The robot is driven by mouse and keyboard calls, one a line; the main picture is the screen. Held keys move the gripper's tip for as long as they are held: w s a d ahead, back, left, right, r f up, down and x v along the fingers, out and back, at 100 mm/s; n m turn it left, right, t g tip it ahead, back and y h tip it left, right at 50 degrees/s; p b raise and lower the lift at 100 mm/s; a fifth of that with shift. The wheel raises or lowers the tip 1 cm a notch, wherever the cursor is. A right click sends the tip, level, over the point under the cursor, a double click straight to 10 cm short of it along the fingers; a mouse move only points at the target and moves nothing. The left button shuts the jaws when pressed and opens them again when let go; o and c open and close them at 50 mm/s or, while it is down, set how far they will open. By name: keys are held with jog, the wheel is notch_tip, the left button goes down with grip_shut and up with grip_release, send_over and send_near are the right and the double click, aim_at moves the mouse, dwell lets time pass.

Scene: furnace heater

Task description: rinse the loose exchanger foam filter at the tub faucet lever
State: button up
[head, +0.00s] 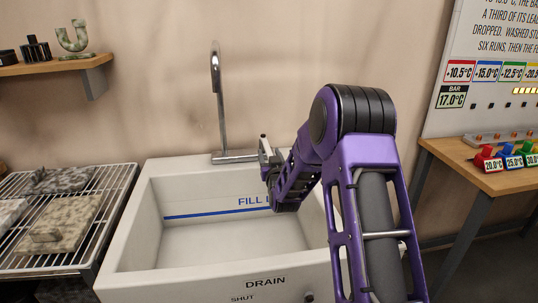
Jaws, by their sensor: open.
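The tub faucet (217,100) rises at the back rim of a white tub (125,250). Its base ends at the right beside a small pale and dark part (265,150), where the lever and my gripper's tip cannot be clearly told apart. My purple arm reaches over the tub's right side and hides most of my gripper. No foam is visible between the fingers. On the wire rack at left lie grey speckled slabs: one at the back (60,180), one with a handle in front (65,222), one at the left edge (10,212). Which is the exchanger foam filter is unclear.
The tub interior (205,240) looks empty, with a blue fill line (215,213). A wooden shelf (45,67) hangs upper left with a U-shaped piece (72,40). A wooden table (485,180) at right holds coloured, temperature-labelled items (487,158) below a wall board (490,40).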

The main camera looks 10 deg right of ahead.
jog(key=shift+w, duration=0.25)
grip_shut()
dwell(1.4)
